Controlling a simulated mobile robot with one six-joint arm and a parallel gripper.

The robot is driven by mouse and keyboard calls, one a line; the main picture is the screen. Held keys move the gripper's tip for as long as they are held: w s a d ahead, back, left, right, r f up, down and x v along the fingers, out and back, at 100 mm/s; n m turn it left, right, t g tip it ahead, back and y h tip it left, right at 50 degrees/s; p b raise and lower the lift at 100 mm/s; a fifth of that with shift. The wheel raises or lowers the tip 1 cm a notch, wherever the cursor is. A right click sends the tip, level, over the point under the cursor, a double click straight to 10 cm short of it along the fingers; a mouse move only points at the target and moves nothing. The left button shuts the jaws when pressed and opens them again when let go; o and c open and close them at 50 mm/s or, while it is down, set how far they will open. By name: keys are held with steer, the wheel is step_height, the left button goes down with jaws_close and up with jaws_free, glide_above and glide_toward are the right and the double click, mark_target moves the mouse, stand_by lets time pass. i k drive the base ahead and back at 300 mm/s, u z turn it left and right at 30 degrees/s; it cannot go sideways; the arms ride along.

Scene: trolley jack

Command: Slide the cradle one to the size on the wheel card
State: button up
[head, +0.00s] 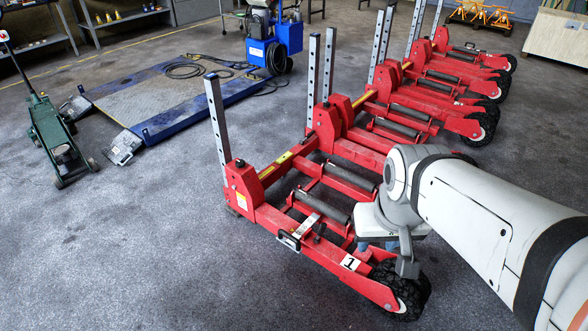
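Cradle one (325,250) is the nearest red frame, marked with a white plate (350,262) bearing a black 1. It has dark rollers, an upright post with holes (217,130) at its left end and a black tyre (411,290) at its right end. A yellow strip (284,158) runs along its rear beam. A black-handled latch (289,240) and a silver bar (308,222) sit at its front left. My gripper (398,256) hangs over its right end, close to the tyre. My arm hides part of it, so its opening and any contact are unclear. I cannot make out a wheel card.
More red cradles (440,92) stand in a row behind, with upright posts. A green trolley jack (55,138) is at left, beside a blue-edged platform (165,100) and a blue machine (275,40). The grey floor in front and left of cradle one is clear.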

mark_target(307, 224)
steer(key=u, duration=0.05)
steer(key=i, duration=1)
steer(key=z, duration=0.05)
